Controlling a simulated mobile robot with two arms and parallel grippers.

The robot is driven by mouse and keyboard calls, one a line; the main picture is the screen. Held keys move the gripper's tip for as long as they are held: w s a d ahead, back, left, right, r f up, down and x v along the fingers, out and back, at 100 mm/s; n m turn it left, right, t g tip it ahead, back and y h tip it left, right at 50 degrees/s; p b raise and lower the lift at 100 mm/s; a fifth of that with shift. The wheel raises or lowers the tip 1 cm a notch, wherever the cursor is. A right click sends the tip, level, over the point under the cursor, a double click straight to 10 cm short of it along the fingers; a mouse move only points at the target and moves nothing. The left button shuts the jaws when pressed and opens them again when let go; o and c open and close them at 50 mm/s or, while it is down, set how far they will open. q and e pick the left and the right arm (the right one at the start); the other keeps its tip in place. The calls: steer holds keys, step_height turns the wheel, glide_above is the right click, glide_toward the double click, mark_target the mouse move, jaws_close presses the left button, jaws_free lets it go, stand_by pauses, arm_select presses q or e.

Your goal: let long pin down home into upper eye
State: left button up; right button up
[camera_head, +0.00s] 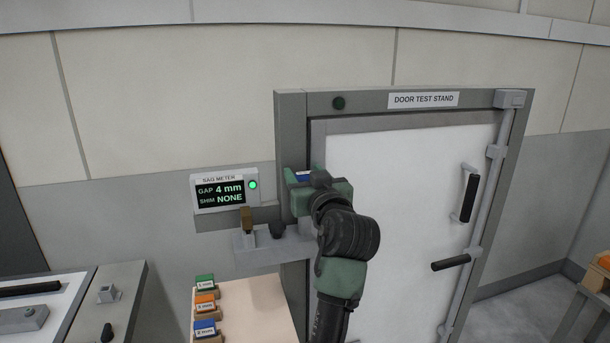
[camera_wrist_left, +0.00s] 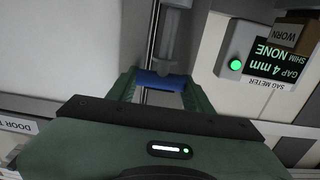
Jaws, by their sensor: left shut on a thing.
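My left gripper (camera_head: 306,188) is at the left post of the door frame, in front of the upper hinge area. It is shut on a blue piece, taken as the grip of the long pin (camera_head: 304,175). In the left wrist view the blue grip (camera_wrist_left: 160,82) sits between the two green fingers, beside a grey cylindrical part (camera_wrist_left: 173,40). I cannot tell whether that cylinder is pin or hinge. The upper eye is not clearly seen; my gripper and wrist cover that spot. How deep the pin sits is hidden. My right gripper is not in view.
The sag meter (camera_head: 221,191) reads gap 4 mm, shim none, with a green light. A grey bracket (camera_head: 262,247) below it holds a brown block and a dark knob. Green, orange and blue labelled blocks lie on a pale table (camera_head: 255,310). The white door (camera_head: 400,190) is to the right.

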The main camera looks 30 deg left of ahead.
arm_select(q)
steer(key=shift+f+b, duration=2.15)
steer(key=shift+f, duration=0.45)
steer(key=o, duration=1.5)
